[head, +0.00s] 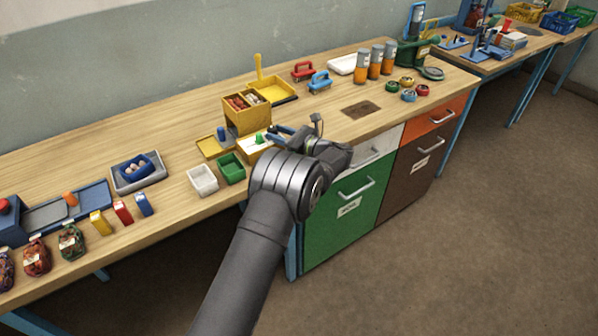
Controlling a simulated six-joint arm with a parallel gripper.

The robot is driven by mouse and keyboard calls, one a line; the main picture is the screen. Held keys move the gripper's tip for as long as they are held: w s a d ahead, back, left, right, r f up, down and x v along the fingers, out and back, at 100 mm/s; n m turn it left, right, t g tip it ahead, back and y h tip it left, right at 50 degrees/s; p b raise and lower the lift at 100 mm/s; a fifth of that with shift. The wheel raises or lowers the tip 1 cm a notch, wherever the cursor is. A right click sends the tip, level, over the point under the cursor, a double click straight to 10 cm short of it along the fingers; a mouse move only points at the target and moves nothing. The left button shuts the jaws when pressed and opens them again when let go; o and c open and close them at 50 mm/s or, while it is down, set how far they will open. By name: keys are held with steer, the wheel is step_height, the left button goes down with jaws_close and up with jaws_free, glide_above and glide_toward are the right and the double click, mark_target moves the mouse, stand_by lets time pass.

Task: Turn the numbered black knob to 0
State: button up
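I cannot make out a numbered black knob; it is hidden or too small to tell. My gripper (284,138) is over the workbench (190,110), at the right side of a small pale yellow box (254,153) with a green piece on top. The fingers are small and dark against dark and blue parts, so I cannot tell whether they are open or touching anything. My arm covers the bench's front edge there.
A yellow bin (247,119) stands just behind the box. White (202,180) and green (231,168) trays sit at the front left. Orange-grey cylinders (375,62) stand at the back right. A brown patch (361,109) has clear wood around it.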

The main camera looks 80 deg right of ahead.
steer(key=m+g+h, duration=0.2)
steer(key=h, duration=0.1)
steer(key=a+m+g+h, duration=0.1)
steer(key=h, duration=0.1)
steer(key=shift+w+m, duration=0.25)
steer(key=shift+m, duration=0.15)
steer(key=m+g+h, duration=0.2)
steer(key=g+h, duration=0.1)
steer(key=shift+w+a+m, duration=0.15)
steer(key=shift+w+m, duration=0.1)
steer(key=shift+m, duration=0.15)
steer(key=shift+s+a+g+h, duration=0.15)
steer(key=shift+s+g+h, duration=0.05)
steer(key=shift+g+h, duration=0.1)
steer(key=v, duration=1.7)
steer(key=shift+o, duration=0.2)
